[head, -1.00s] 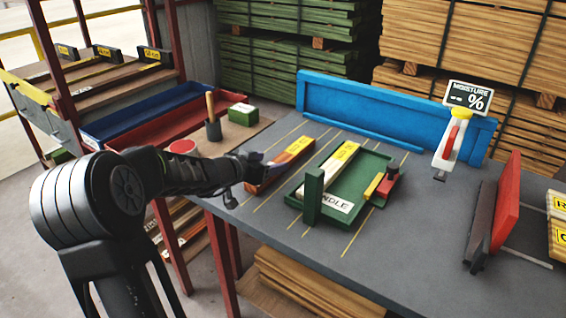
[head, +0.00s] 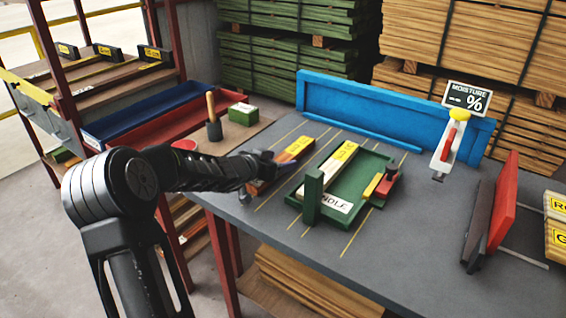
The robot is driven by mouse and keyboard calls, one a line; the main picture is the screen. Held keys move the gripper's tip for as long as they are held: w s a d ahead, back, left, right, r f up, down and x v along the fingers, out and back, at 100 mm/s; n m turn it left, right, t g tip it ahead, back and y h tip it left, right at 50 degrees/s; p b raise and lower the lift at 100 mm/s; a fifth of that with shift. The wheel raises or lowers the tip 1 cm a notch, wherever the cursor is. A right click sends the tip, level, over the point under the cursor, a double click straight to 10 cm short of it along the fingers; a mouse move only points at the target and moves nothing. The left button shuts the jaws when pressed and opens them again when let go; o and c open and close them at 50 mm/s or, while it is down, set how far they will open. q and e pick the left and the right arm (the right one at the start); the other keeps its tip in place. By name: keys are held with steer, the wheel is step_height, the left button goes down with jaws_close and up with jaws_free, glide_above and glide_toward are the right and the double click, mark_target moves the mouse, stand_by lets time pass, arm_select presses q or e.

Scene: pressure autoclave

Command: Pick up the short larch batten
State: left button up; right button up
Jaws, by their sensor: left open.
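A short reddish-brown batten with a yellow label (head: 297,150) lies on the grey bench, left of the green tray; I take it to be the larch one, but its label is too small to read. My left gripper (head: 277,165) is open over the near half of this batten and hides part of it. I cannot tell whether the fingers touch it. A pale batten with a yellow label (head: 330,168) lies in the green tray marked "NDLE" (head: 350,192). My right gripper is out of view.
A green post (head: 313,195) stands at the tray's near left corner. A blue fence (head: 385,112) runs along the bench's back. A moisture meter (head: 450,145) and a red upright plate (head: 503,200) stand at the right. The bench front (head: 400,260) is clear.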

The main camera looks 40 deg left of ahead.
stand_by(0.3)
arm_select(q)
jaws_close()
stand_by(0.6)
